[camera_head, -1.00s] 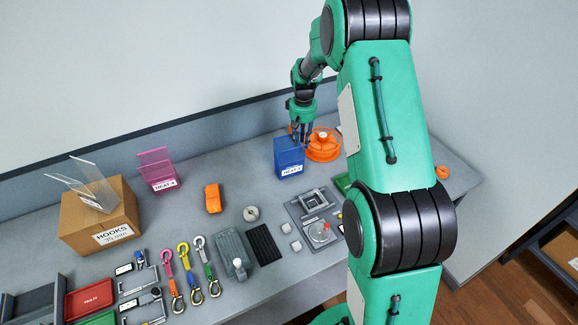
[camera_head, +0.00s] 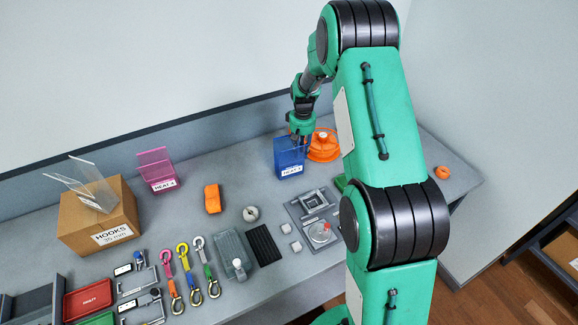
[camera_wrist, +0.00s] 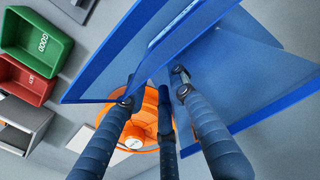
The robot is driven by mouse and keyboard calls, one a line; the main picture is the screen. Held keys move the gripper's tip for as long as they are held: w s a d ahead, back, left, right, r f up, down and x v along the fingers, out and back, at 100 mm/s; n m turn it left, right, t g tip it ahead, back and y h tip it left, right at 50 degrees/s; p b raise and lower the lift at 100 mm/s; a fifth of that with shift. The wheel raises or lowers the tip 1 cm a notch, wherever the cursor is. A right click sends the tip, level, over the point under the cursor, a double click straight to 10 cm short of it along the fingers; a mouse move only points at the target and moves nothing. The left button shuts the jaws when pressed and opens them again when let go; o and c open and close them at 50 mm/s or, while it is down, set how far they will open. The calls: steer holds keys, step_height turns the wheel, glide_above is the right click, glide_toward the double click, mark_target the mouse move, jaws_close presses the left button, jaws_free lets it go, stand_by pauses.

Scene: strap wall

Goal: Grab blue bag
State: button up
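The blue bag (camera_head: 289,170), an open-topped blue holder with a white label, stands upright on the bench near the back wall. My gripper (camera_head: 299,139) is at its top right edge in the head view, pointing down. In the wrist view, the blue bag's panels (camera_wrist: 262,78) fill the top and right, close to the fingertips. My gripper's dark ribbed fingers (camera_wrist: 155,86) are spread apart, with a blue panel's edge near their tips. Whether they touch it cannot be told.
An orange round spool (camera_head: 323,146) sits right beside the blue bag; it also shows between my fingers in the wrist view (camera_wrist: 150,104). A pink holder (camera_head: 157,168) and cardboard box (camera_head: 98,218) stand left. Bench space left of the blue bag is clear.

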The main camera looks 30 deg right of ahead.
steer(key=shift+f, duration=0.9)
jaws_close()
